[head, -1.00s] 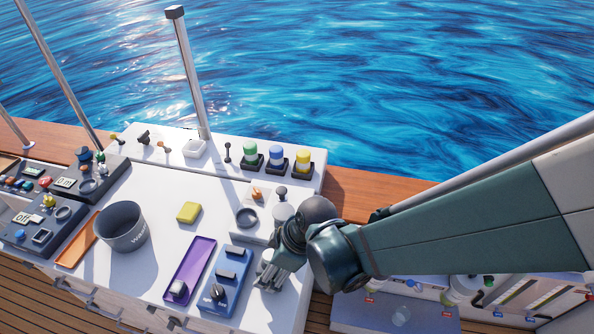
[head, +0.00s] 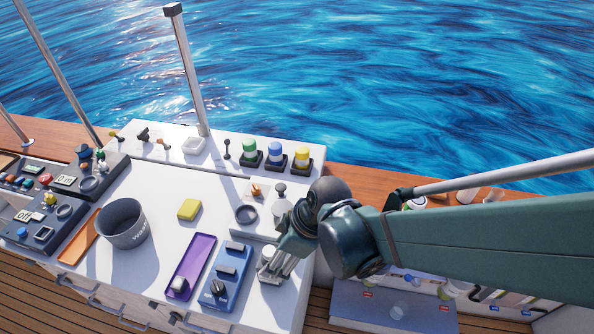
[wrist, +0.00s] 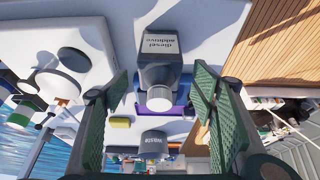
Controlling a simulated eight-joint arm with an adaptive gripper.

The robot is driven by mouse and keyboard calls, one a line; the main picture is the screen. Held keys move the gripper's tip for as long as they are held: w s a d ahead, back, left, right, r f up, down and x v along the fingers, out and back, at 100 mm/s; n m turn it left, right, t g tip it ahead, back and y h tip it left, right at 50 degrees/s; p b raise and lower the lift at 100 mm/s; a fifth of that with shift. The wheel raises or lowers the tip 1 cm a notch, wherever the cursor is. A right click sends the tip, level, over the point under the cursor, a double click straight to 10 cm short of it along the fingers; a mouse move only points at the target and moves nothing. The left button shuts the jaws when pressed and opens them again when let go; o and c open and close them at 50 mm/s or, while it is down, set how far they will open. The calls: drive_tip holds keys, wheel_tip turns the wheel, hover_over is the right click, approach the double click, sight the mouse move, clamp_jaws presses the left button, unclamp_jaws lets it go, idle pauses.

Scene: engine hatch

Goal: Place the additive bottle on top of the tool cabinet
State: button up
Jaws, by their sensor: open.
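The additive bottle (wrist: 160,62), dark grey with a white cap and a "diesel additive" label, stands on the white top near the right edge of the drawer cabinet (head: 150,205). I see a gap beside the bottle on each side there. Whether any finger touches it is unclear in the head view.
A purple tray (head: 197,252) and a blue device (head: 229,270) lie left of the bottle. A grey waste bin (head: 123,225) and yellow sponge (head: 189,209) are farther left. Green, blue and yellow capped items (head: 275,153) line the back ledge. A low bench (head: 390,310) is at right.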

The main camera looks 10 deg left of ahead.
drive_tip(key=shift+p+v, duration=0.4)
drive_tip(key=shift+v, duration=2.45)
drive_tip(key=shift+d, duration=0.1)
drive_tip(key=w+d+r+m+t+h, duration=0.1)
drive_tip(key=d+r+m, duration=0.3)
drive_tip(key=d, duration=0.7)
drive_tip(key=w+d+r+m+t+h, duration=0.2)
drive_tip(key=d+r+m, duration=0.3)
drive_tip(key=d+m, duration=0.3)
drive_tip(key=w+d+r+m+t+h, duration=0.1)
drive_tip(key=d+r+m+t, duration=0.3)
drive_tip(key=d, duration=1.1)
drive_tip(key=shift+w+d+r+m, duration=0.2)
drive_tip(key=shift+w+r+m, duration=0.2)
drive_tip(key=shift+m, duration=0.6)
drive_tip(key=shift+f, duration=0.1)
wheel_tip(320, 180, down, 5)
drive_tip(key=b, duration=0.4)
drive_tip(key=shift+b, duration=0.35)
